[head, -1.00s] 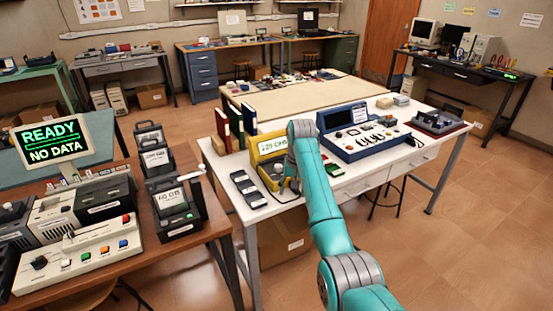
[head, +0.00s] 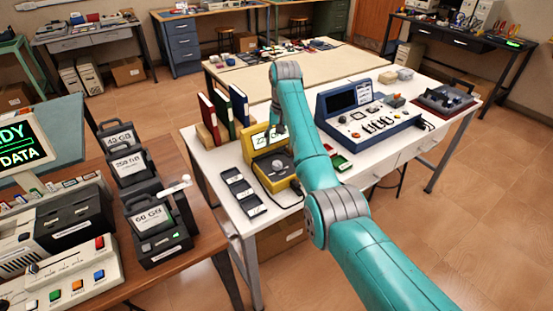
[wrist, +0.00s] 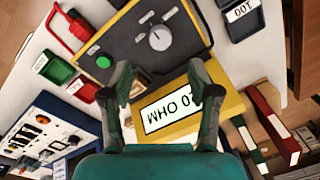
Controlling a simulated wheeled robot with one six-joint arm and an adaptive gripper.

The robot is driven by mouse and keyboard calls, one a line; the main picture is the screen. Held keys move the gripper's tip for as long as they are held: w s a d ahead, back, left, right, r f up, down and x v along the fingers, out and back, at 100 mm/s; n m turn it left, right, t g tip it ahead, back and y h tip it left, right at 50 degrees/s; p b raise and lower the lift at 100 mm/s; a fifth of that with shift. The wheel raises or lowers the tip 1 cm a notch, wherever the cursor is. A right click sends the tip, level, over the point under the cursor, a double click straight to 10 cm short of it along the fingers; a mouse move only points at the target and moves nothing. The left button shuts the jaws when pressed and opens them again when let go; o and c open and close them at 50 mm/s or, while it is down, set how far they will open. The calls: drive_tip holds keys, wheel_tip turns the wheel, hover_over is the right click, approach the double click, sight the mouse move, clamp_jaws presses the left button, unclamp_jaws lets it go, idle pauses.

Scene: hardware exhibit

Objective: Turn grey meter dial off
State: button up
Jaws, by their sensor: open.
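The yellow meter (head: 284,184) stands on the white table, and its dark panel faces up. Its round grey dial (wrist: 160,38) has a white pointer line toward the top of the wrist view; the dial also shows in the head view (head: 278,165). A green button (wrist: 103,61) is beside it. The white display (wrist: 168,110) carries an OHM reading, upside down and partly covered by a finger. My gripper (wrist: 160,78) is open and empty above the meter, its fingers apart between the dial and display in the picture. I cannot tell its exact height.
Several black boxes (head: 238,182) lie left of the meter. Small green and red trays (wrist: 58,68) lie on its other side, near a blue console (head: 368,135). Upright binders (head: 222,112) stand behind. A cable runs along the meter's right side.

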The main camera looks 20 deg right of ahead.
sight(278, 163)
drive_tip(key=f, duration=0.9)
drive_tip(key=shift+a, duration=0.3)
drive_tip(key=c, duration=1.2)
drive_tip(key=shift+o, duration=0.2)
drive_tip(key=shift+n, duration=0.4)
drive_tip(key=n, duration=0.3)
drive_tip(key=shift+n, duration=0.3)
drive_tip(key=shift+w+d+n+g, duration=0.1)
drive_tip(key=shift+n+g, duration=0.2)
drive_tip(key=shift+n, duration=2)
